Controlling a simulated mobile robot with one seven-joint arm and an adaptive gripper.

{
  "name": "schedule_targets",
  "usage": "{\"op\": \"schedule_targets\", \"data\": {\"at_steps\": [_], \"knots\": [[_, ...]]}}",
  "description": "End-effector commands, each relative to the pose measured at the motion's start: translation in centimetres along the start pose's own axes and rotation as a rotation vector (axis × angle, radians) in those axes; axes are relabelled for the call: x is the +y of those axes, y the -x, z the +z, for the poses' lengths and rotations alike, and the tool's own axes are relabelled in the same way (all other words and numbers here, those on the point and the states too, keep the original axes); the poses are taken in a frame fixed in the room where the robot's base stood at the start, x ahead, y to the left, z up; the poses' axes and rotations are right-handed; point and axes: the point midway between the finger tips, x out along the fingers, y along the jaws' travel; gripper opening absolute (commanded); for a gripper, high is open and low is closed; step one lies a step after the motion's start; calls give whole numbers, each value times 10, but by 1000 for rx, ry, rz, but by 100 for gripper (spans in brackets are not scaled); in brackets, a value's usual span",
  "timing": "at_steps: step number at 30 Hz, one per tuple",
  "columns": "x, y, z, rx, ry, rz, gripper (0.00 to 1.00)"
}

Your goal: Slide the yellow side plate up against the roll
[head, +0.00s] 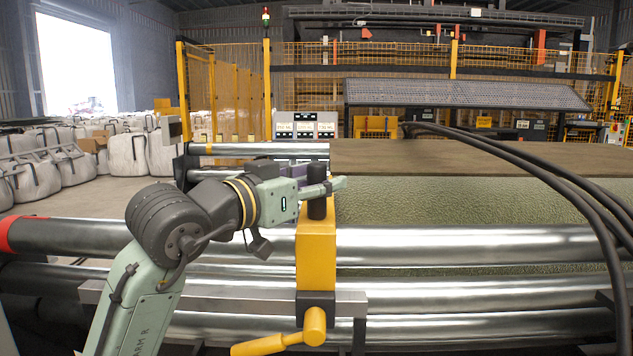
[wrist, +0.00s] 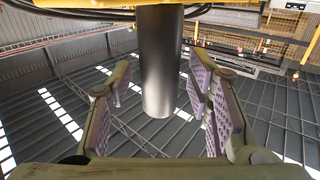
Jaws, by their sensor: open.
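The yellow side plate (head: 316,252) stands upright on the metal rollers, at the left end of the green turf roll (head: 450,202). I cannot tell whether a gap separates plate and roll. A black round post (head: 317,208) rises from the plate's top; it also shows in the wrist view (wrist: 160,65). A yellow lever handle (head: 285,341) sits at the plate's foot. My gripper (head: 324,188) is at the post, with its fingers spread on either side. In the wrist view, the open gripper (wrist: 162,92) shows space between the post and both padded fingers.
Shiny rollers (head: 450,245) run across the front, with a grey rail (head: 225,298) below the plate. Thick black cables (head: 560,172) arch over the roll at right. A control panel (head: 304,127) and yellow fencing (head: 235,95) stand behind. White bags (head: 125,152) fill the back left.

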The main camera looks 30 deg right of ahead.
Motion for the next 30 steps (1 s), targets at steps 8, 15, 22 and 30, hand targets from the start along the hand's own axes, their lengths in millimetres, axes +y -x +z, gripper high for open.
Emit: {"op": "schedule_targets", "data": {"at_steps": [8,15,22,30], "knots": [[-1,6,0,2,0,-2,46],[-2,50,-1,4,0,-4,46],[-1,96,0,2,0,-3,46],[0,119,0,0,0,-1,46]]}}
